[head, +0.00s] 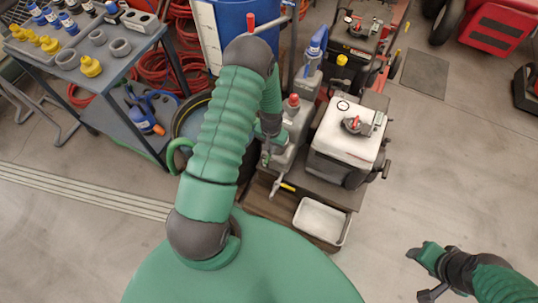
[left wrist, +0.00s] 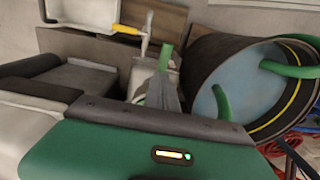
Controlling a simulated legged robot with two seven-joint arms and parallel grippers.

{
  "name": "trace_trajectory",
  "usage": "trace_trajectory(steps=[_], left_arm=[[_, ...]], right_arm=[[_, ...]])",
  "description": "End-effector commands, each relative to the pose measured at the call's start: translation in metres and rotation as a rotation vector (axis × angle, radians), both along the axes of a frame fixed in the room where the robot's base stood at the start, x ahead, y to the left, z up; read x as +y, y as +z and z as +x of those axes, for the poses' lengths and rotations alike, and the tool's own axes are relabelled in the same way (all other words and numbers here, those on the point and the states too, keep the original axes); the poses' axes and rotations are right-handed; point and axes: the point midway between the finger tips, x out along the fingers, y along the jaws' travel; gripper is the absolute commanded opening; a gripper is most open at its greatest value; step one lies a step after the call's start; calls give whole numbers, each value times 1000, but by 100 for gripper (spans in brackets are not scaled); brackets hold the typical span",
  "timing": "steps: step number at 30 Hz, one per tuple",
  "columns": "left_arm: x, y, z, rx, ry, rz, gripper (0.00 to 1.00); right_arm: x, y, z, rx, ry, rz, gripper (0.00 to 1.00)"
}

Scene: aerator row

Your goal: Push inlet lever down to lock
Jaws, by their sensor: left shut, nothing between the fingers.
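A lever with a yellow handle (head: 287,187) sits low on the front of a grey pump-like unit with a red cap (head: 292,102). The yellow handle (left wrist: 127,30) also shows in the left wrist view, beyond the fingers. I cannot tell for sure that it is the inlet lever. My left gripper (head: 266,157) points down beside the grey unit, above and left of the yellow handle. Its fingers (left wrist: 166,85) are shut and empty; whether they touch anything is unclear. My right gripper (head: 414,254) is at the lower right, away from the unit; its jaws are too small to read.
A white tank machine (head: 345,140) with a red lever on top stands right of the grey unit. A white tray (head: 320,221) lies in front. A dark round tub (left wrist: 208,75) with green hoses is close to my left gripper. A bench (head: 110,75) with fittings stands left.

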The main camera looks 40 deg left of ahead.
Motion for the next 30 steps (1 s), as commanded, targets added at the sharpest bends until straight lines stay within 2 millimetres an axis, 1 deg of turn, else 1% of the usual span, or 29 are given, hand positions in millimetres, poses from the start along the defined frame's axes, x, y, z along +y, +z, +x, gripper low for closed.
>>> trace_trajectory(steps=[1, 26, 30], left_arm=[[0, -4, 0, 0, 0, 0, 0], [0, -37, 0, 0, 0, 0, 0], [0, -28, 0, 0, 0, 0, 0]], right_arm=[[0, -3, 0, 0, 0, 0, 50], [0, -26, 0, 0, 0, 0, 50], [0, -18, 0, 0, 0, 0, 50]])
